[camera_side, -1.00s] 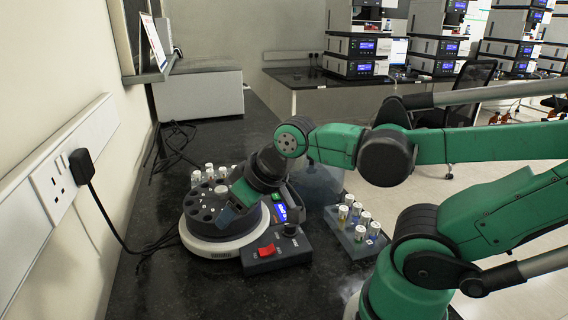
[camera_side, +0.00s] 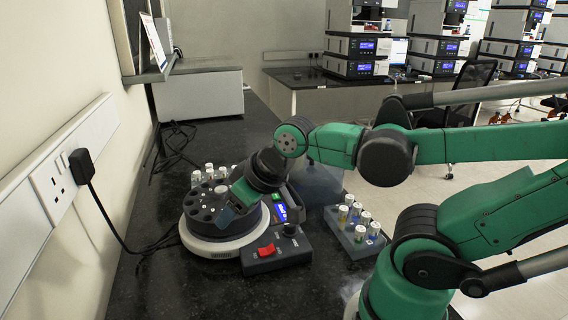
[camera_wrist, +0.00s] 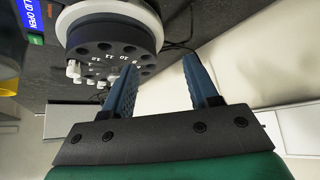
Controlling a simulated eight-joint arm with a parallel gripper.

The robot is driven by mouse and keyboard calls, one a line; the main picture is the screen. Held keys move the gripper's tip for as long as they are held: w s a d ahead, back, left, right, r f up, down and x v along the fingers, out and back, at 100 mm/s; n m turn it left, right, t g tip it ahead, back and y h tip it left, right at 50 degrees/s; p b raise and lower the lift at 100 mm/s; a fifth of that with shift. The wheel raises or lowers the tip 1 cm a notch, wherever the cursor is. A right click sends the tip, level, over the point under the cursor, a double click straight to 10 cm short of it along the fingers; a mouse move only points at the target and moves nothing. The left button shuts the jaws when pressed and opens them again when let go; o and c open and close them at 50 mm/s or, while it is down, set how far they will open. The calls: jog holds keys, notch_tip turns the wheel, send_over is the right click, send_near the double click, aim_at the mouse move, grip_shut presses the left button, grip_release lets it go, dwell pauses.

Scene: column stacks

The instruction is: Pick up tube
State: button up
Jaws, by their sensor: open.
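A round dark centrifuge rotor (camera_side: 203,203) with numbered holes sits on a white base. A white-capped tube (camera_side: 221,189) stands in it; the wrist view shows white caps (camera_wrist: 73,70) at the rotor's left and lower edge. My gripper (camera_side: 226,216) is over the rotor's right front side in the side view. In the wrist view, its blue fingers (camera_wrist: 160,62) are spread apart with nothing between them. The rotor lies left of and beyond the fingertips there. Part of the rotor is hidden behind my gripper in the side view.
A control box with a red switch (camera_side: 266,250) and a blue display (camera_side: 282,212) adjoins the centrifuge. A rack of capped tubes (camera_side: 358,238) stands at right, and more capped vials (camera_side: 209,171) stand behind the rotor. A wall socket and black cable are at left. The front bench is clear.

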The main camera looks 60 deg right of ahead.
dwell(0.4)
jog(key=shift+o, duration=0.7)
